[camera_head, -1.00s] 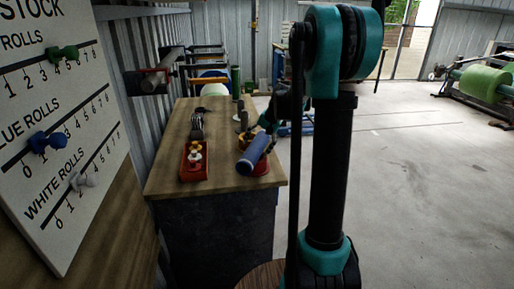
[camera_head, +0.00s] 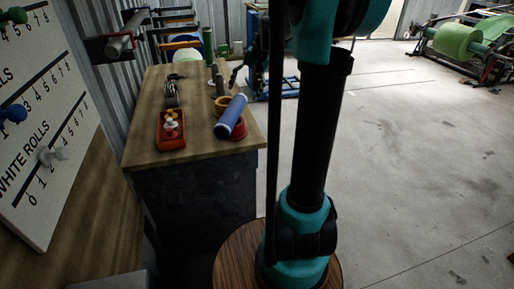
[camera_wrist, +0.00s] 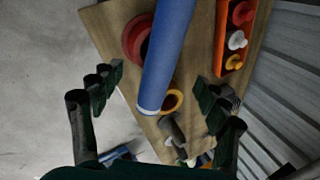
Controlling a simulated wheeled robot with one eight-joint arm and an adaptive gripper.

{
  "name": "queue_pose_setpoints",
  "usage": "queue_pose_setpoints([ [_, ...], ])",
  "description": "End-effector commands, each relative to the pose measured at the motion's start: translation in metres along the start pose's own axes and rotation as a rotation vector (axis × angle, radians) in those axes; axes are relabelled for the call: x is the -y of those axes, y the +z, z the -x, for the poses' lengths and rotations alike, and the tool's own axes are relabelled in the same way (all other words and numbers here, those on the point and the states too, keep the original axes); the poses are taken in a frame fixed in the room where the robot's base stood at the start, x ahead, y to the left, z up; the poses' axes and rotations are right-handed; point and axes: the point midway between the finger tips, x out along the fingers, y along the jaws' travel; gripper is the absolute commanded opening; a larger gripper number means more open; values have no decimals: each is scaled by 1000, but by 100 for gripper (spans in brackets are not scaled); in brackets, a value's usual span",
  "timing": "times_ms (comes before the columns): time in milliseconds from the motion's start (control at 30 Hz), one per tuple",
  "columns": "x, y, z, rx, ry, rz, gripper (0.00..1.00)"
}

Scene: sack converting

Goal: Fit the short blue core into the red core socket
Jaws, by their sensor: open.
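The blue core (camera_head: 231,116) is tilted over the table beside the red core socket (camera_head: 238,131), covering part of it in the head view. In the wrist view the blue core (camera_wrist: 168,55) crosses in front of the red socket (camera_wrist: 134,38); I cannot tell whether they touch. A yellow ring-shaped socket (camera_wrist: 173,100) shows by the core's near end, and also in the head view (camera_head: 220,102). My gripper (camera_wrist: 160,82) is open, its fingers apart on both sides of the core's near end and not closed on it.
An orange tray (camera_head: 160,140) with red, white and yellow pieces stands left on the wooden table (camera_head: 195,146). Dark and green upright cylinders (camera_head: 208,45) stand behind the sockets. A stock board (camera_head: 40,120) is at the left.

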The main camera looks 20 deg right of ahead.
Motion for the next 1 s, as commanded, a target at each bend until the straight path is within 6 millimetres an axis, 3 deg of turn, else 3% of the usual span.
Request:
queue_pose_setpoints([
  [167,-40,74,-39,-66,82,133,75],
  [300,-87,142,-74,-133,165,272,75],
  [500,-146,217,-110,-206,257,433,75],
  [700,-173,245,-123,-236,296,504,75],
  [1000,-174,246,-124,-239,299,509,75],
])
